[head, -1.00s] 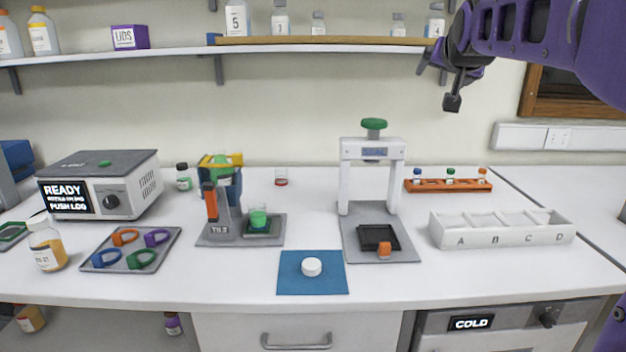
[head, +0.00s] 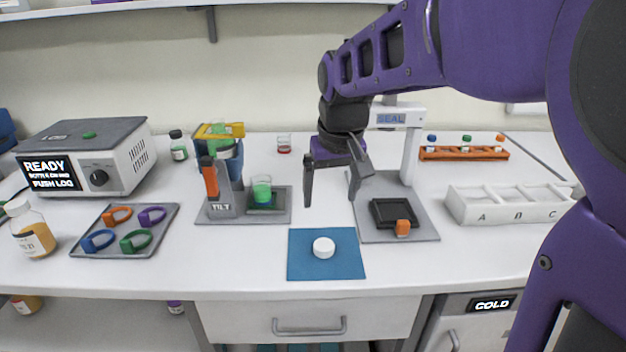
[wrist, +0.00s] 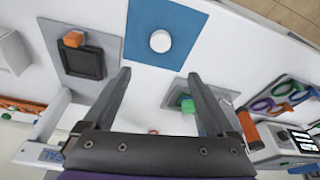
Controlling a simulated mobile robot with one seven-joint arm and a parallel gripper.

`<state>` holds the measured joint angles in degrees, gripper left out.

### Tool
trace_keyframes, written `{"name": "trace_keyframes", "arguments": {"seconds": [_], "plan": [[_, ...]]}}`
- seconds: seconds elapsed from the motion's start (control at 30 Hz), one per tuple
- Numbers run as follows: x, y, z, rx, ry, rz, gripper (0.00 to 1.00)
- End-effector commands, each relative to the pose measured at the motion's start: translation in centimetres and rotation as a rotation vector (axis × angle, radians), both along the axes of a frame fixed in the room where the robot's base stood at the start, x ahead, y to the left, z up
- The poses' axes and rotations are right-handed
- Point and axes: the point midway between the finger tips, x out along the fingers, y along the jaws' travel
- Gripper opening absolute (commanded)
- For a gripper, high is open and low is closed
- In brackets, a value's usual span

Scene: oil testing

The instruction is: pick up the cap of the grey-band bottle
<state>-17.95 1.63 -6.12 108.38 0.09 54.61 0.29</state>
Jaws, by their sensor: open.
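A small white round cap (head: 323,247) lies on a blue mat (head: 346,270) near the front of the counter. It also shows at the top of the wrist view (wrist: 160,41). I cannot make out a grey band on any bottle. A bottle of amber liquid (head: 33,232) stands at the far left. My gripper (head: 330,200) is open and empty, fingers pointing down, above and behind the mat. In the wrist view the cap lies beyond the two open fingertips (wrist: 158,76), roughly centred between them, apart from both.
A tilt stand (head: 220,212) with a green-filled beaker is left of the mat. The white SEAL press (head: 410,150) stands close behind and right of my gripper. A ring tray (head: 75,245), orange vial rack (head: 464,154) and lettered white tray (head: 510,213) are farther off.

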Motion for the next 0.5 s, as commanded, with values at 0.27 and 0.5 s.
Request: {"name": "trace_keyframes", "arguments": {"seconds": [0.27, 0.5], "plan": [[1.5, 0.4, -6.3, -0.001, 0.004, 0.000, 0.91], [2.4, 0.5, -9.0, 0.000, 0.000, -0.001, 0.91]]}}
